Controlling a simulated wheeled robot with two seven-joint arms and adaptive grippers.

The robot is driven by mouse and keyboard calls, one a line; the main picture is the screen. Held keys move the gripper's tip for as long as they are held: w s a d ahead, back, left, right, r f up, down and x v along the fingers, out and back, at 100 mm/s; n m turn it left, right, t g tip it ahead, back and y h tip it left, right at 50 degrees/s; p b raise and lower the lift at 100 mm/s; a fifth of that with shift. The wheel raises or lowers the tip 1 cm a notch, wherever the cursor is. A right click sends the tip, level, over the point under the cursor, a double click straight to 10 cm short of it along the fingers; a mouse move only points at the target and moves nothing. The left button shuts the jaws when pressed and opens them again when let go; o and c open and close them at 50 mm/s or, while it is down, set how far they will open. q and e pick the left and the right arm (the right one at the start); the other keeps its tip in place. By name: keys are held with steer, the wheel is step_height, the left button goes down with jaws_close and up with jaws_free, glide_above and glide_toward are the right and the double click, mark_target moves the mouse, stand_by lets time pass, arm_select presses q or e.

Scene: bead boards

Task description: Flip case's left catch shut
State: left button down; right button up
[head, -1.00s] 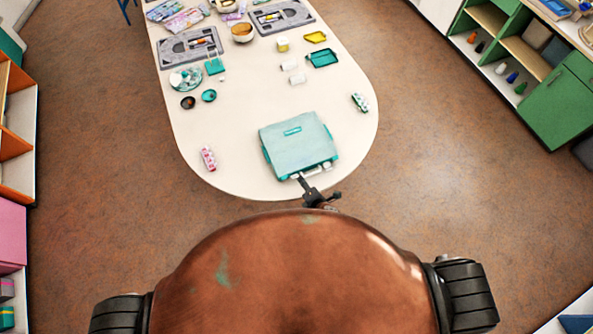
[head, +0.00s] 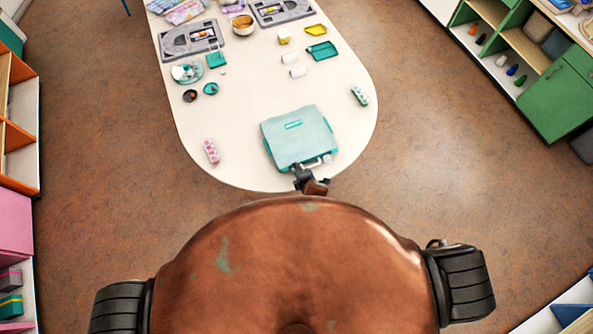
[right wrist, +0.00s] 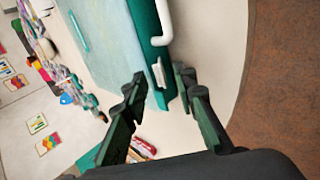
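The teal case (head: 299,138) lies with its lid down near the rounded front end of the table, and its handle (head: 312,163) faces me. In the right wrist view the case lid (right wrist: 112,38) and white handle (right wrist: 164,22) show in part. The white left catch (right wrist: 158,73) is on the case's front side, near its corner. My right gripper (right wrist: 160,82) is open, with its fingertips apart on either side of the catch; I cannot tell whether either touches it. In the head view this gripper (head: 304,178) is at the case's front left edge. My left gripper is out of view.
A pink dotted block (head: 211,151) lies left of the case and a green-and-white one (head: 360,95) at the right table edge. Small dishes, white cylinders and trays stand farther back.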

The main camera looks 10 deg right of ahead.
steer(key=shift+w+a+f, duration=0.1)
steer(key=shift+w+f, duration=0.1)
steer(key=shift+c, duration=0.6)
jaws_close()
